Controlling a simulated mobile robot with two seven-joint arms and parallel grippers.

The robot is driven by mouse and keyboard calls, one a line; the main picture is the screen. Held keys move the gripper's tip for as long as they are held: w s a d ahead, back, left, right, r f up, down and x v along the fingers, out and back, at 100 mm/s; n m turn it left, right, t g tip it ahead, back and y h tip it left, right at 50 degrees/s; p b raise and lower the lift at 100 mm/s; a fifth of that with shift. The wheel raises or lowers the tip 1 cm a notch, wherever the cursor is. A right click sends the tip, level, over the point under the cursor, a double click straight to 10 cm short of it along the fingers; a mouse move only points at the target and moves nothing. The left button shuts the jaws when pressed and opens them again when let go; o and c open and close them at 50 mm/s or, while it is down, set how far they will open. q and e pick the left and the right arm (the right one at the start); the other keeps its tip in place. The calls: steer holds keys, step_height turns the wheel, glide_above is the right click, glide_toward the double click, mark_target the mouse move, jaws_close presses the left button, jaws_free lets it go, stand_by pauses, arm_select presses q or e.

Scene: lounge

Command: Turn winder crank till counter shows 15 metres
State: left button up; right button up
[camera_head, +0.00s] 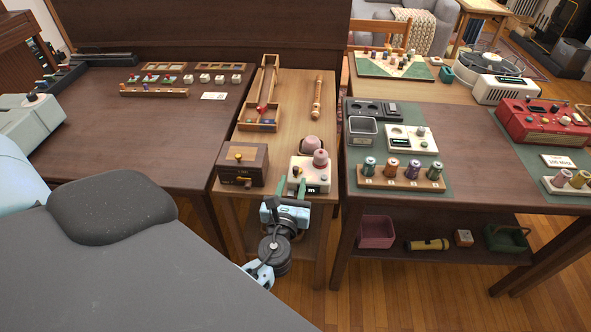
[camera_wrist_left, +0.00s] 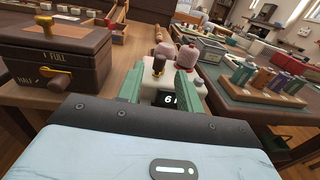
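The winder (camera_head: 310,174) is a cream box at the front of the middle table, with a dark pink and a lighter pink rounded piece on top. My left gripper (camera_head: 305,185) is at the winder's front. My right gripper is not in view.
A wooden box (camera_head: 243,164) with a brass knob and FULL and HALF marks stands close left of the winder. A rack of thread spools (camera_head: 400,178) stands on the right table. A wooden tray (camera_head: 262,95) and a wooden rod (camera_head: 316,98) lie behind.

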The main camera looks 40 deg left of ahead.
mark_target(295, 172)
arm_select(q)
steer(key=x, duration=0.5)
steer(key=shift+w+a, duration=0.15)
steer(key=shift+w, duration=0.2)
jaws_close()
